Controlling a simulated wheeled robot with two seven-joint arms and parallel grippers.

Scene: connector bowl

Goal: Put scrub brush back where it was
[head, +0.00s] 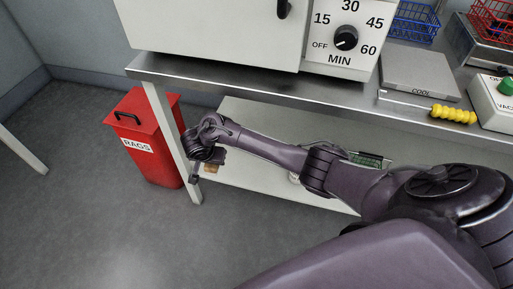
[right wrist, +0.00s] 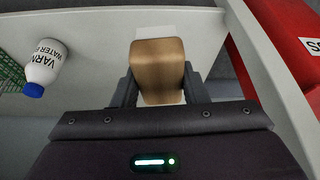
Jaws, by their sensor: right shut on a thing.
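The scrub brush (right wrist: 158,65) has a brown wooden block with a white part showing at its far edge in the right wrist view. My right gripper (right wrist: 158,92) is shut on it, one finger on each side of the block. In the head view my right gripper (head: 195,178) is low beside the bench's left front leg, and a small brown part of the brush (head: 211,168) shows beside it at the left end of the lower shelf (head: 255,190). I cannot tell whether the brush touches the shelf. My left gripper is not in view.
A red RAGS bin (head: 145,135) stands left of the bench leg (head: 168,140). On the lower shelf are a white bottle with a blue cap (right wrist: 42,68) and a green basket (right wrist: 10,78). The bench top (head: 230,82) overhangs the shelf. The shelf is clear between bottle and brush.

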